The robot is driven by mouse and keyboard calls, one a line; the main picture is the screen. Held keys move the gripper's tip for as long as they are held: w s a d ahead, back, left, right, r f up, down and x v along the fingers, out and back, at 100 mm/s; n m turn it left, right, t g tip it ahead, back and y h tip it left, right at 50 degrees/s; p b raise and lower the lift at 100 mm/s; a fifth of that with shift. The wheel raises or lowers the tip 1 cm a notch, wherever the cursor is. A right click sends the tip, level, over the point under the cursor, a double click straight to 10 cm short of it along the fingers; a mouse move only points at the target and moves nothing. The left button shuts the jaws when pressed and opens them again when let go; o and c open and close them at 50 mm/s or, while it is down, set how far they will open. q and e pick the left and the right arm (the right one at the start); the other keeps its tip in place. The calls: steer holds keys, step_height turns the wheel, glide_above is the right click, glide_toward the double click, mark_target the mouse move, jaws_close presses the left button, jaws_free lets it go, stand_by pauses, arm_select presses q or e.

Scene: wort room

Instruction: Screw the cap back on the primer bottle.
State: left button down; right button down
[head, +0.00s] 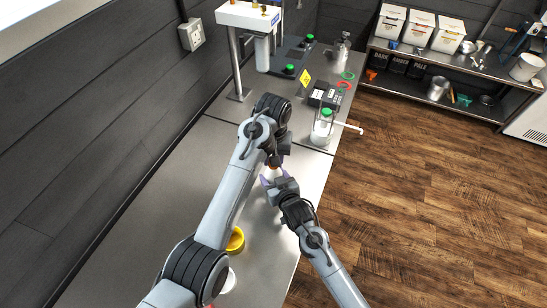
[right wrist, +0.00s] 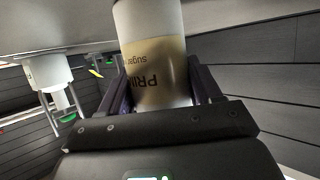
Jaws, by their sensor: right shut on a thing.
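The primer bottle (right wrist: 155,72) is between the fingers of my right gripper (right wrist: 158,88) in the right wrist view. In the head view the bottle (head: 271,173) is a small pale patch between my two grippers. My right gripper (head: 272,182) is shut on it from the near side. My left gripper (head: 274,160) is just beyond, over the bottle's end. A small brownish spot shows at its fingertips; I cannot tell whether this is the cap or whether the fingers are closed.
A yellow round container (head: 235,240) and a white round item (head: 228,282) are on the bench beside my left arm. A green-topped jar (head: 322,132) and a dark box (head: 324,95) stand farther back. A filter housing (head: 262,53) hangs from a bracket. The bench's left part is clear.

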arm_select(q)
steer(key=shift+m, duration=0.9)
steer(key=c, duration=0.8)
jaws_free()
steer(key=shift+r, duration=2.25)
steer(key=shift+c, duration=0.4)
